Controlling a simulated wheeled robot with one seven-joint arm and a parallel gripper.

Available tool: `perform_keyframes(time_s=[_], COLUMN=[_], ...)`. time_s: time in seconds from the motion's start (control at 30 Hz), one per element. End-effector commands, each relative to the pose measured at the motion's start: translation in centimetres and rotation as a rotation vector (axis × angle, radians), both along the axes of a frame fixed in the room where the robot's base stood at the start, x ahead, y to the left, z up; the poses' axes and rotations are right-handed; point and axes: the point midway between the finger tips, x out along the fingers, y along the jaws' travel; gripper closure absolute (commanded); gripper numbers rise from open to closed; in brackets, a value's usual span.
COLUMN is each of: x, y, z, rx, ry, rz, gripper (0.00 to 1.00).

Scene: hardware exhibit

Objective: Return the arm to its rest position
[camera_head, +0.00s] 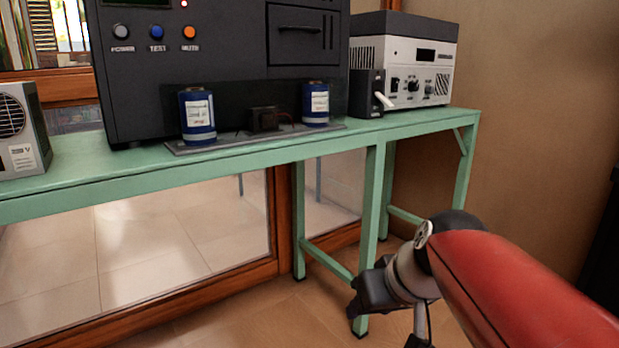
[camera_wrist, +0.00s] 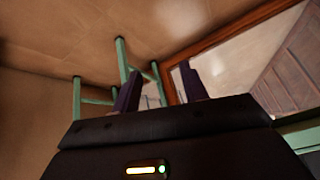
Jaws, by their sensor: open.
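My red arm (camera_head: 525,295) reaches in from the lower right of the head view and hangs low, in front of the green bench (camera_head: 255,155) and below its top. My gripper (camera_head: 362,298) is beside the bench's right-hand legs; I cannot tell the exact gap. In the wrist view my gripper (camera_wrist: 160,88) shows two dark fingers set apart, with nothing between them. The wrist view looks tilted, with bench legs and floor beyond the fingers.
On the bench stand a black machine (camera_head: 220,70), two blue cylinders (camera_head: 197,117) on a grey plate (camera_head: 240,141), a white-grey instrument (camera_head: 408,75) and a grey box (camera_head: 18,130). A wood-framed glass panel (camera_head: 180,245) is behind. Bare floor (camera_head: 255,325) lies left of my gripper.

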Motion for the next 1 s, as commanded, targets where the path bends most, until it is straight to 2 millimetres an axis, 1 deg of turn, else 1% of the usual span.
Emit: perform_keyframes(time_s=[0.03, 0.1, 0.2, 0.4, 0.43, 0.57, 0.8, 0.9, 1.0], x=[-2.3, -4.8, -7.7, -12.2, -11.8, -11.7, -11.7, -11.7, -11.7], y=[-0.7, -1.8, -3.2, -5.7, -5.6, -5.6, -5.6, -5.6, -5.5], z=[-1.0, -2.4, -4.2, -7.4, -5.5, -2.7, 3.2, 5.2, 6.2], rx=[-0.028, -0.062, -0.097, -0.147, -0.144, -0.144, -0.143, -0.143, -0.144], ry=[0.011, 0.027, 0.039, 0.04, 0.041, 0.044, 0.044, 0.044, 0.044], rz=[-0.036, -0.091, -0.157, -0.265, -0.263, -0.263, -0.262, -0.262, -0.261], gripper=[0.56, 0.56, 0.56, 0.56, 0.56, 0.56, 0.56, 0.56, 0.56])
